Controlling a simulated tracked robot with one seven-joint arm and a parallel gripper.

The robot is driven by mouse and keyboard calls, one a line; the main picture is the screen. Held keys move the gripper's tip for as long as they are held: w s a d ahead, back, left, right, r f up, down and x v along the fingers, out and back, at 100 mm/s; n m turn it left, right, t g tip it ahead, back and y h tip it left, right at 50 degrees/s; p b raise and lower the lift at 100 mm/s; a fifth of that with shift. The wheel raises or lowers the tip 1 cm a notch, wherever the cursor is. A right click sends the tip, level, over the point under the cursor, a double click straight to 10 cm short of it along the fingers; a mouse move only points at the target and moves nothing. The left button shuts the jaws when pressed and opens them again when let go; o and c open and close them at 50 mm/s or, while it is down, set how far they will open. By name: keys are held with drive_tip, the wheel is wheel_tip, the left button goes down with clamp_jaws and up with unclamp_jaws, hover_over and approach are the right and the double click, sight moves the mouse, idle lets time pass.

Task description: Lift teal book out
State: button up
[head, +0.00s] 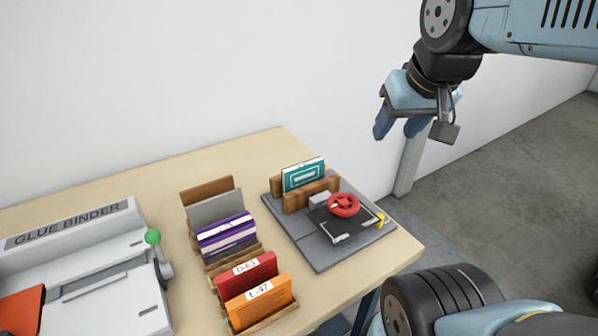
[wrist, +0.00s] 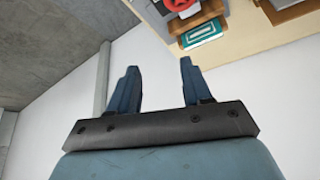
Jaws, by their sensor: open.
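The teal book (head: 303,176) stands upright in a wooden holder (head: 312,196) at the back of a grey press base (head: 330,258), on the right part of the table. In the wrist view the teal book (wrist: 203,33) shows near the top, with its wooden holder beside it. My gripper (head: 397,133) is open and empty, in the air above and to the right of the book, past the table's right edge. In the wrist view its two fingers (wrist: 159,72) are apart with nothing between them.
A red handwheel (head: 343,205) sits on the press in front of the book. To the left, a wooden rack (head: 213,262) holds purple, red (head: 246,281) and orange (head: 258,302) books. A glue binder (head: 75,262) with a green-knobbed lever stands at far left. A white wall is behind.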

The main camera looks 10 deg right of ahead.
drive_tip(key=w+a+f+m+g, duration=0.2)
drive_tip(key=w+a+m+g, duration=0.15)
drive_tip(key=w+m, duration=0.6)
drive_tip(key=m+g, duration=0.2)
drive_tip(key=m, duration=0.2)
hover_over(303, 165)
wheel_tip(303, 165, down, 7)
drive_tip(key=f, duration=0.8)
drive_tip(key=shift+w+d+f, duration=0.1)
drive_tip(key=shift+w+f, duration=0.05)
drive_tip(key=shift+w, duration=0.2)
drive_tip(key=shift+s+f, duration=0.2)
drive_tip(key=shift+f, duration=1.2)
drive_tip(key=shift+s+f, duration=0.15)
drive_tip(key=shift+f, duration=1.2)
drive_tip(key=shift+c, duration=0.5)
clamp_jaws()
